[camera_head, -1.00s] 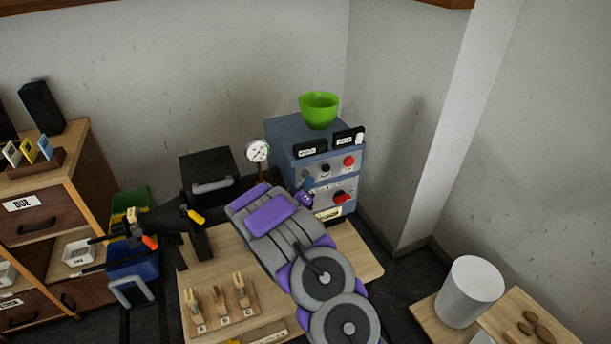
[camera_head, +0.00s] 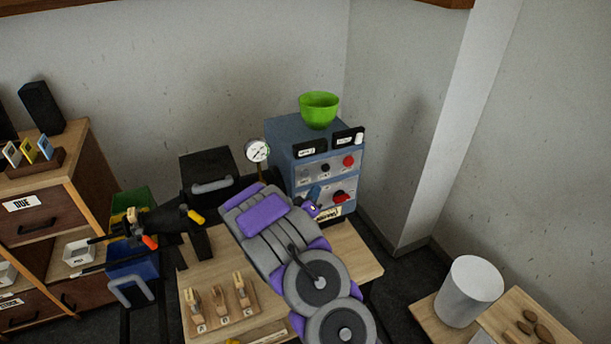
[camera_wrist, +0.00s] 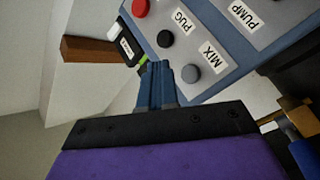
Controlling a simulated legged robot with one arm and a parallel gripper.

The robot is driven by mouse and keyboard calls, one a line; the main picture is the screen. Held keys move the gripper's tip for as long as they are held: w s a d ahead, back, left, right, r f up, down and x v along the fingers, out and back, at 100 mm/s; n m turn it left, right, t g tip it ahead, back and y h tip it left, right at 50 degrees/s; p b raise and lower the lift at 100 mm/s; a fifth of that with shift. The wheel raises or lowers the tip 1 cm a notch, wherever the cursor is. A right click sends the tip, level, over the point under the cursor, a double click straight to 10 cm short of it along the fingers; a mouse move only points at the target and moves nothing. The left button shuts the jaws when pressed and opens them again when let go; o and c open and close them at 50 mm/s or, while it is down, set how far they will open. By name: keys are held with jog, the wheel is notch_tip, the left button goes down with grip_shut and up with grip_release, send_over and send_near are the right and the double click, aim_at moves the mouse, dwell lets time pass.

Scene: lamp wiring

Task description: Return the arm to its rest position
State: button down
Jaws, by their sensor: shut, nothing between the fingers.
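My arm reaches from the bottom of the head view over the wooden table, towards the blue control box (camera_head: 322,170). My gripper (camera_head: 313,197) is in front of the box's lower panel, mostly hidden behind my purple and grey arm links. In the wrist view my gripper (camera_wrist: 158,75) is shut, its blue fingers together with nothing between them. Whether the fingertips touch the panel I cannot tell.
A green bowl (camera_head: 319,110) stands on the box. A gauge (camera_head: 257,151) and black case (camera_head: 208,172) are left of it. A wooden rack with small pegs (camera_head: 220,318) lies on the table (camera_head: 358,257). A white cylinder (camera_head: 469,290) stands at right.

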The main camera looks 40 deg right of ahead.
jog(key=shift+w, duration=0.1)
dwell(0.6)
jog(key=w+a+r+m+y, duration=0.1)
jog(key=a+r+y, duration=0.1)
jog(key=a+y, duration=0.3)
jog(key=w+a+r+y, duration=0.2)
jog(key=a+r+y, duration=0.15)
jog(key=a, duration=0.35)
jog(key=s+a+r+n+g+y, duration=0.1)
jog(key=s+a+r+g+y, duration=0.15)
jog(key=s+a, duration=0.35)
jog(key=s+a+r+g+y, duration=0.1)
jog(key=s+a+y, duration=0.25)
jog(key=a, duration=0.45)
jog(key=s+a+r+n+g+y, duration=0.15)
jog(key=s+a, duration=0.25)
jog(key=s, duration=0.4)
jog(key=s+a+r+g+y, duration=0.1)
jog(key=s+a+r+g, duration=0.1)
jog(key=s+a, duration=0.35)
jog(key=s+r+g, duration=0.3)
jog(key=s+g, duration=0.1)
jog(key=s, duration=1.7)
jog(key=shift+d+r+h, duration=0.2)
jog(key=shift+d+h, duration=0.1)
jog(key=shift+h, duration=0.1)
